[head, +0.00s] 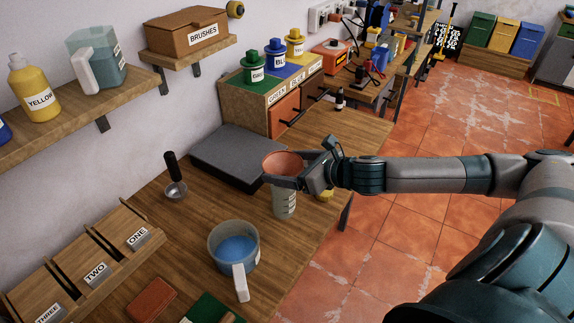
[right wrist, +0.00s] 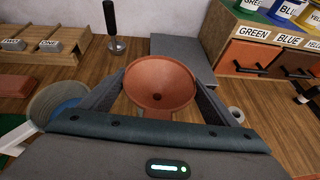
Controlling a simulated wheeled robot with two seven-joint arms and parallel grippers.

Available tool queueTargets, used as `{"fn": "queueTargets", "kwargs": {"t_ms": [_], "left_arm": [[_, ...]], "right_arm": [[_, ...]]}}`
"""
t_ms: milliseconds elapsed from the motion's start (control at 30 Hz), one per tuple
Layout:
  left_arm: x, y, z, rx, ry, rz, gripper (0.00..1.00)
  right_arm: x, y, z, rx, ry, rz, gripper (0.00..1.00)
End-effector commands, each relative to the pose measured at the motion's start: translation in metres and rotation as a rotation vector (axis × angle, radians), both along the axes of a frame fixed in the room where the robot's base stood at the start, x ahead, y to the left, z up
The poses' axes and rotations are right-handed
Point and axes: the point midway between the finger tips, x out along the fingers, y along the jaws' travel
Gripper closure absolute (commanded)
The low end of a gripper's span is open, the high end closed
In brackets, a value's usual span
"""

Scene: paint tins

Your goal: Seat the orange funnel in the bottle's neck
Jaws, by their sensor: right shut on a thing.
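The orange funnel (head: 283,161) is held wide end up in my right gripper (head: 281,176), which is shut on it. In the right wrist view the funnel (right wrist: 160,84) sits between the two fingers, with its dark hole visible at the bottom. The pale bottle (head: 285,205) with markings stands on the bench below the funnel in the head view. The gripper hides the bottle's top and the funnel's spout, so I cannot tell whether the spout is in the neck or apart from it. My left gripper is not in view.
A jug (head: 234,254) of blue paint stands nearer on the bench. A small yellow thing (head: 326,195) is by the bench edge. A black-topped item (head: 339,99) stands farther back.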

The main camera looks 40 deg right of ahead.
Motion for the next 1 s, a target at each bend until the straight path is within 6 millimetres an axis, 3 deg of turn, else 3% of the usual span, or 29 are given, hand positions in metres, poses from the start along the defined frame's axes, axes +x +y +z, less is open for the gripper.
{"fn": "queueTargets", "kwargs": {"t_ms": [200,233,300,733,1000], "left_arm": [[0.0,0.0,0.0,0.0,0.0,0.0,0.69],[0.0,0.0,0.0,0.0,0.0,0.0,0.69],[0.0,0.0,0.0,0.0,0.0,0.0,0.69],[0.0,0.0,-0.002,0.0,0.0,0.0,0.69],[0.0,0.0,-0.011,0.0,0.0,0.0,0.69]], "right_arm": [[0.0,0.0,-0.003,0.0,0.002,-0.001,0.34],[0.0,0.0,-0.003,0.0,0.003,-0.001,0.15],[0.0,0.0,-0.003,0.0,0.003,-0.001,0.0],[-0.004,-0.002,-0.001,-0.002,0.001,-0.001,0.0],[-0.021,-0.008,0.005,-0.005,0.003,-0.001,0.0]]}}
